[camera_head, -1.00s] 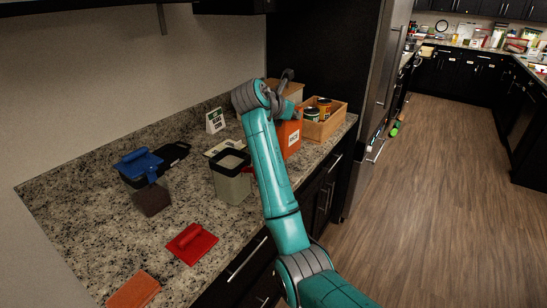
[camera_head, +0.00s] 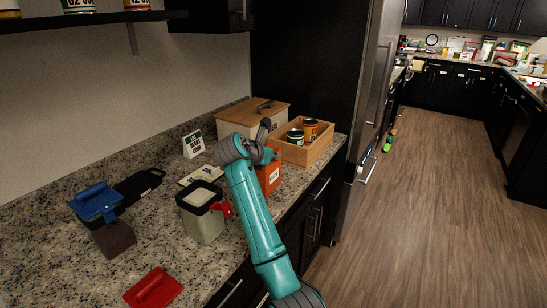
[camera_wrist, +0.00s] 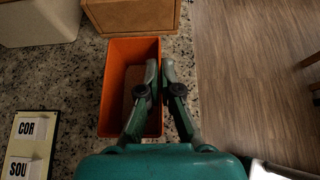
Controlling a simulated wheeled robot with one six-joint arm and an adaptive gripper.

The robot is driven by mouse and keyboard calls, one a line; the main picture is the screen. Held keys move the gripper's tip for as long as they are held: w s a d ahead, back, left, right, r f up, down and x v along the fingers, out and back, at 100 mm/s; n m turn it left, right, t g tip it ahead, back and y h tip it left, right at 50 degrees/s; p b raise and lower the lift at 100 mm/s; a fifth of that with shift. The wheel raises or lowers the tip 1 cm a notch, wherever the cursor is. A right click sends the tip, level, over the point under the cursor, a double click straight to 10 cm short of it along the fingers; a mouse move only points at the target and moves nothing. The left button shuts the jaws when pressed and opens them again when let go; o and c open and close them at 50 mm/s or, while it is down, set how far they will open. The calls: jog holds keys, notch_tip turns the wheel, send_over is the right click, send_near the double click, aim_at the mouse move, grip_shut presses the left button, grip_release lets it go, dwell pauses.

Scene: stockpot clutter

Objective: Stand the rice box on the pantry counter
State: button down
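The rice box (camera_head: 269,180) is an orange, open-topped box with a white RICE label. It stands upright on the granite pantry counter (camera_head: 150,235), in front of the wooden crate. The wrist view looks down into the open rice box (camera_wrist: 128,70), which has brown contents. My gripper (camera_wrist: 160,66) is at its right wall, with one finger inside and one outside. The fingers are close together with the wall between them and look shut on it. In the head view my gripper (camera_head: 270,155) is at the box's top, partly hidden by my arm.
A wooden crate (camera_head: 318,156) with cans and a white bin with a wooden lid (camera_head: 235,128) stand behind. A grey-green canister (camera_head: 203,226), a label card (camera_head: 200,175), a green-white sign (camera_head: 193,144), a blue-handled tool (camera_head: 95,202) and a red tool (camera_head: 153,288) are at left.

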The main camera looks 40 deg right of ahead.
jog(key=shift+f, duration=0.2)
jog(key=c, duration=1.8)
grip_release()
jog(key=shift+f, duration=0.1)
jog(key=o, duration=0.5)
jog(key=shift+a+r, duration=0.2)
jog(key=v, duration=1.1)
jog(key=shift+s+a+r, duration=0.1)
jog(key=shift+a+r, duration=0.05)
jog(key=shift+a, duration=0.15)
